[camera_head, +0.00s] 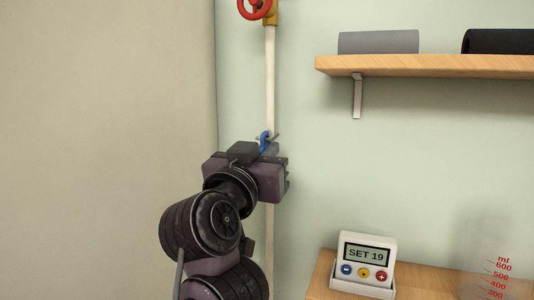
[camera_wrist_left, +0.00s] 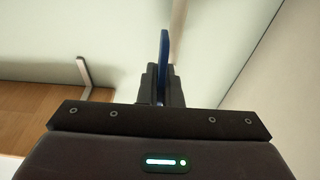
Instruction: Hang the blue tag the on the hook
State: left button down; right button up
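The blue tag (camera_head: 265,141) is seen at the white vertical pipe, just above my left gripper (camera_head: 268,148). In the left wrist view the blue tag (camera_wrist_left: 164,55) stands edge-on between the fingers of my left gripper (camera_wrist_left: 161,84), which look closed on it. A small thin metal piece (camera_head: 276,137), perhaps the hook, shows beside the tag at the pipe. I cannot tell whether the tag touches it. My right gripper is in neither view.
The white pipe (camera_head: 270,80) runs down the wall from a red valve wheel (camera_head: 254,7). A wooden shelf (camera_head: 430,65) with a grey roll (camera_head: 378,42) and a black roll (camera_head: 500,41) is at right. Below are a display box (camera_head: 366,262) and a clear measuring container (camera_head: 500,262).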

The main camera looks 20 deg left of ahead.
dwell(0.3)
pick_arm(q)
jog(key=c, duration=1.5)
grip_release()
jog(key=shift+c, duration=0.2)
jog(key=shift+f, duration=0.1)
